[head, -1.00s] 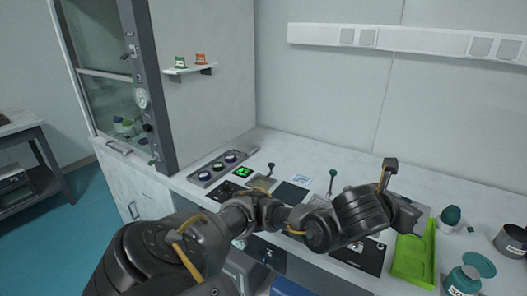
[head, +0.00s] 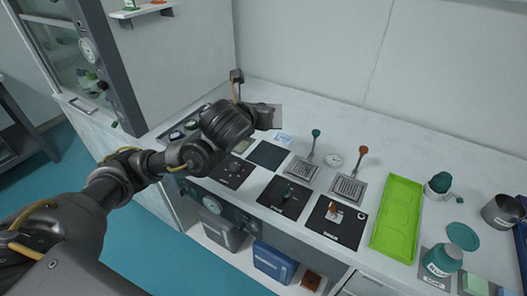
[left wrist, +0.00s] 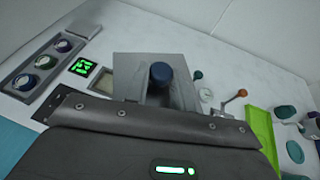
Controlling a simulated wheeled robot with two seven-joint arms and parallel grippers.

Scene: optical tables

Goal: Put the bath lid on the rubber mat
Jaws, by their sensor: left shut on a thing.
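The bath lid is a flat grey plate (head: 276,114) with a round blue knob (left wrist: 161,75), the knob showing in the left wrist view. My left gripper (head: 263,116) is shut on the lid and holds it raised above the back left of the bench; its fingers are largely hidden. A plain dark square, which looks like the rubber mat (head: 268,155), lies flat and bare on the bench, below the lid in the head view. My right gripper is not in view.
Two grey grids with upright handles, one green (head: 315,135) and one orange (head: 361,153), stand right of the mat. Further right are a green tray (head: 397,222) and several jars. Black panels line the front edge. A row of knobs (left wrist: 40,66) lies left.

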